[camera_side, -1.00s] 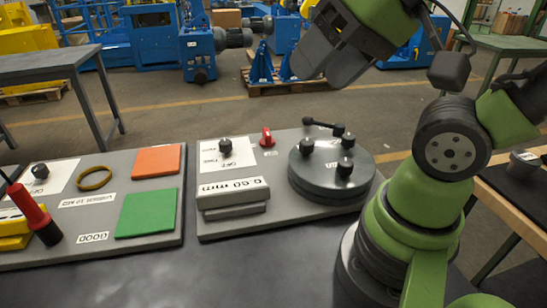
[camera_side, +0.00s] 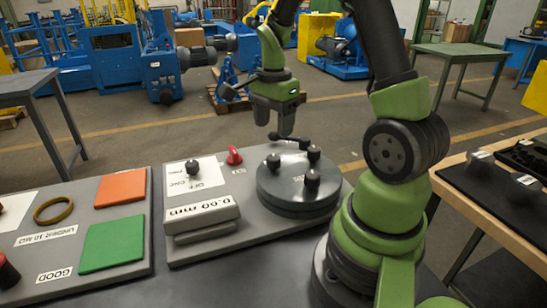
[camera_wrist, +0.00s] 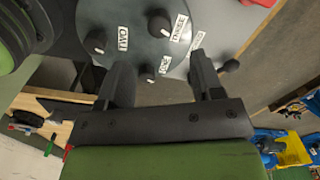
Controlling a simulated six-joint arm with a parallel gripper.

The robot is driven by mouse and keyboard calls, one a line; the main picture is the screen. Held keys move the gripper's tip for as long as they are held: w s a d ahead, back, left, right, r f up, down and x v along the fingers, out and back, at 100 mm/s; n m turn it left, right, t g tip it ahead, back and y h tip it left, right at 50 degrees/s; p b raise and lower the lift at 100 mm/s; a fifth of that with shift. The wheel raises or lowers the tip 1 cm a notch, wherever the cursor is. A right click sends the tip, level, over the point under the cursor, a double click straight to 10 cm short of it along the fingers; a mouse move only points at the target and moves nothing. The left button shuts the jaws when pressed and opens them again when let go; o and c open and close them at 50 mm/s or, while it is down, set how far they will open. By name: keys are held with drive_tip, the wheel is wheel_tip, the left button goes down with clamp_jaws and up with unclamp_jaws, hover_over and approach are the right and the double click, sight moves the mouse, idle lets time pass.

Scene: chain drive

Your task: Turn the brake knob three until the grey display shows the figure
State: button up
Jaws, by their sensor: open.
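A dark round disc (camera_side: 285,196) carries several black knobs. In the wrist view the knob (camera_wrist: 158,22) is labelled THREE, with others labelled TWO (camera_wrist: 95,42) and apparently ONE (camera_wrist: 147,72). I cannot tell surely which knob is three in the side view. The grey display (camera_side: 200,214) stands in front of the disc to the left and seems to read 0.60 mm. My gripper (camera_side: 284,130) points down above the disc's back edge, apart from the knobs. In the wrist view my gripper (camera_wrist: 158,62) is open and empty, with the knob marked ONE showing between its fingers.
A black-handled lever (camera_side: 290,140) stands at the disc's back edge. A red knob (camera_side: 234,155) and a white card (camera_side: 190,182) with a black knob lie left of it. Green (camera_side: 113,243) and orange (camera_side: 121,187) pads lie on the left board.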

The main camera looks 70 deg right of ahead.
sight(274, 157)
wheel_tip(274, 157, down, 9)
drive_tip(key=shift+f, duration=0.1)
idle(0.4)
drive_tip(key=c, duration=0.9)
